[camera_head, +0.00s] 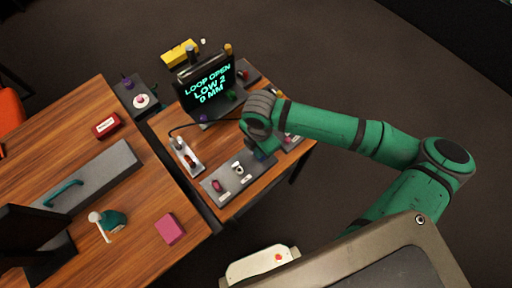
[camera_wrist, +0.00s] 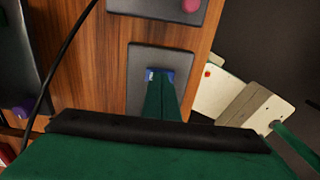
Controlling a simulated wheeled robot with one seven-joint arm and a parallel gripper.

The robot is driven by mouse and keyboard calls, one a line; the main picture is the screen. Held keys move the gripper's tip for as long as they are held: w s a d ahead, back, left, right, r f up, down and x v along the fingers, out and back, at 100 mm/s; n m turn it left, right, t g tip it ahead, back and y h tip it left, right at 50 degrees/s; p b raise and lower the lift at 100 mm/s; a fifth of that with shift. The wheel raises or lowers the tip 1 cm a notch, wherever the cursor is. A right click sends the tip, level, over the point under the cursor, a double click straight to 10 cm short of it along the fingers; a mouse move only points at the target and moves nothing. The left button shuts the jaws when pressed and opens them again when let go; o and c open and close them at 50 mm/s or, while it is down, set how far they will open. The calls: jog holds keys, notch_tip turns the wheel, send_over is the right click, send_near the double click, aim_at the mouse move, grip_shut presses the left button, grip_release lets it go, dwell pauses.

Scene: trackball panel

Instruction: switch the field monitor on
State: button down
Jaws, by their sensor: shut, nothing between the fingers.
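A dark monitor (camera_head: 207,86) stands at the back of the right-hand wooden desk, its screen lit with green text: "LOOP OPEN", "LOW 2", "0 MM". I cannot tell from a label whether this is the field monitor. My gripper (camera_wrist: 160,75) is shut and empty in the wrist view, its tip over a grey panel (camera_wrist: 143,60). Something blue shows at the tip; I cannot tell whether it is a fingertip or a control, nor whether there is contact.
A grey switch strip (camera_head: 187,157) and a black cable lie left of my gripper. The left desk holds a red box (camera_head: 106,125), a pink block (camera_head: 170,229) and a teal item (camera_head: 113,218).

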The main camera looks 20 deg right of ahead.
jog(key=shift+s+d, duration=0.1)
jog(key=shift+d, duration=0.05)
jog(key=shift+r, duration=0.15)
jog(key=shift+r, duration=0.3)
notch_tip(320, 180, up, 13)
dwell(0.5)
